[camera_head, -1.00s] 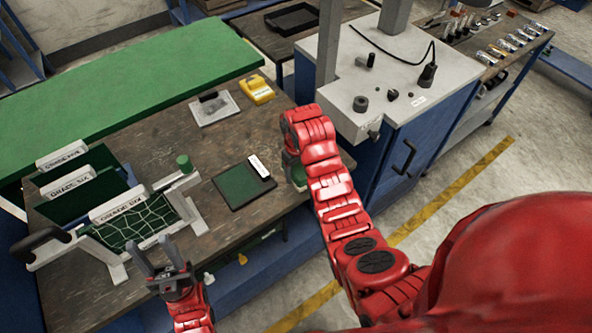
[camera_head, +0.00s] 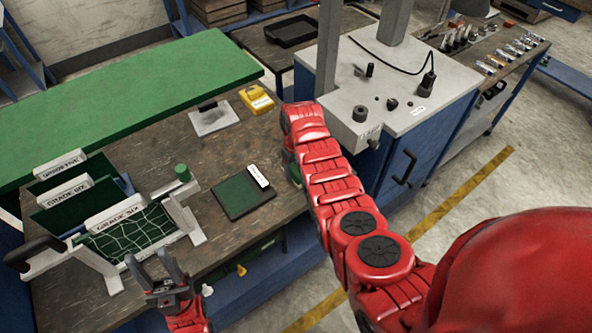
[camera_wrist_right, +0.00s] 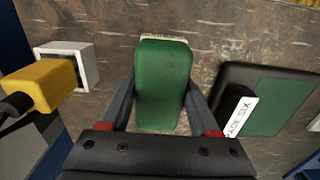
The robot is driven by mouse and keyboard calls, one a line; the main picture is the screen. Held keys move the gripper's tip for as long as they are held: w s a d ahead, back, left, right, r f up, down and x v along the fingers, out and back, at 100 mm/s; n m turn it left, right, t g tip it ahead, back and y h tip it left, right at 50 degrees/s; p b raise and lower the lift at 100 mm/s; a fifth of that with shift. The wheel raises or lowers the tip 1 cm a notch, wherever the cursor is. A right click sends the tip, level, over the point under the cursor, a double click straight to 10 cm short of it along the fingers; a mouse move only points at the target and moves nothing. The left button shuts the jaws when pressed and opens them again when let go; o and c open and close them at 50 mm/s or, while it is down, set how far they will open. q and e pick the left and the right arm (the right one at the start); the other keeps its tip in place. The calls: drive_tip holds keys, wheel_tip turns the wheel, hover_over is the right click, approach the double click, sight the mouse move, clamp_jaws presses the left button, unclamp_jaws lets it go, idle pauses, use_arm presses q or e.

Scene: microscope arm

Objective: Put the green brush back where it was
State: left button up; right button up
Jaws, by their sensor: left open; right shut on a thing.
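The green brush (camera_wrist_right: 163,85) is between the fingers of my right gripper (camera_wrist_right: 162,98) in the right wrist view, with a strip of pale bristles at its far end. Bare brown tabletop shows around it; I cannot tell whether it touches the table. In the head view my right arm hides most of that gripper; only a bit of green (camera_head: 294,173) shows beside it, at the table's right edge. My left gripper (camera_head: 152,262) is open and empty at the table's front edge, near the rack with the green net.
A dark pad with a green face and white label (camera_head: 243,193) lies left of my right arm. A white plate (camera_head: 214,121), a yellow item (camera_head: 256,99) and a rack of labelled green panels (camera_head: 75,195) are on the table. A grey-topped cabinet (camera_head: 420,100) stands right.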

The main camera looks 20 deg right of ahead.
drive_tip(key=shift+f, duration=0.5)
drive_tip(key=shift+f, duration=0.2)
drive_tip(key=o, duration=1.2)
drive_tip(key=shift+r, duration=0.1)
